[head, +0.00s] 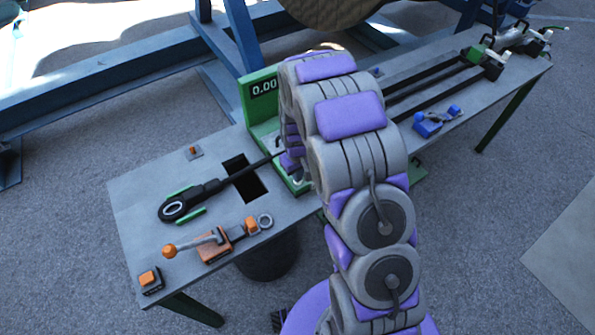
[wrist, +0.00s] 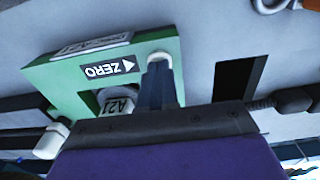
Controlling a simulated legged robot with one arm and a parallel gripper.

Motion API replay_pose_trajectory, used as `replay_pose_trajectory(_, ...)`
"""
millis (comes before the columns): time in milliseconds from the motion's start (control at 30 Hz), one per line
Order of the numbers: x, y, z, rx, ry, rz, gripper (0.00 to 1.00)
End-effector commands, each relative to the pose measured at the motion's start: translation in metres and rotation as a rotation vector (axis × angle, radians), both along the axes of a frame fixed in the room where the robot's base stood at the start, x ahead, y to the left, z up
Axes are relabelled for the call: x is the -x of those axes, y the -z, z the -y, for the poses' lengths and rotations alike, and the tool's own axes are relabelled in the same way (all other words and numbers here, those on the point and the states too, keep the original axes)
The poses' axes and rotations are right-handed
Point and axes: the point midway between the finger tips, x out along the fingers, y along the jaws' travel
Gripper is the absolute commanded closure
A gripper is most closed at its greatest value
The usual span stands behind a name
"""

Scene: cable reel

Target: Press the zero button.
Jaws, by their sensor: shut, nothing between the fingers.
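The green measuring unit (head: 256,100) stands on the table with a display reading about 0.00, its last part cut off by my arm. In the wrist view the green unit (wrist: 48,75) carries a black ZERO label (wrist: 105,70) with a white arrow pointing at my fingertips. My gripper (wrist: 158,70) is shut and empty, its narrow fingers over the green face just beyond the arrow. A pale rounded edge shows at the fingertips; I cannot tell whether it is the zero button or whether they touch. The button is otherwise hidden. In the head view my arm hides the fingers.
A black cable (head: 236,176) with a looped end crosses a dark table opening (head: 246,182). An orange-handled clamp (head: 213,246) and an orange button box (head: 149,280) lie at the near left. A blue tool (head: 432,122) and dark rails (head: 435,72) lie to the right.

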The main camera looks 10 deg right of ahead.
Motion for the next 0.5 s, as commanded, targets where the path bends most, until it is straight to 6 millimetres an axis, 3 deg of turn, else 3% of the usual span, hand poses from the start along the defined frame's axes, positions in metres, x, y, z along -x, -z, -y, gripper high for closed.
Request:
replay_pose_trajectory(33, 0.0068, 0.0095, -0.0002, 0.000, 0.001, -0.022, 1.00)
replay_pose_trajectory(133, 0.0078, 0.0121, -0.0001, 0.000, 0.001, -0.025, 1.00)
replay_pose_trajectory(500, 0.0100, 0.0112, -0.0004, 0.000, 0.001, -0.038, 1.00)
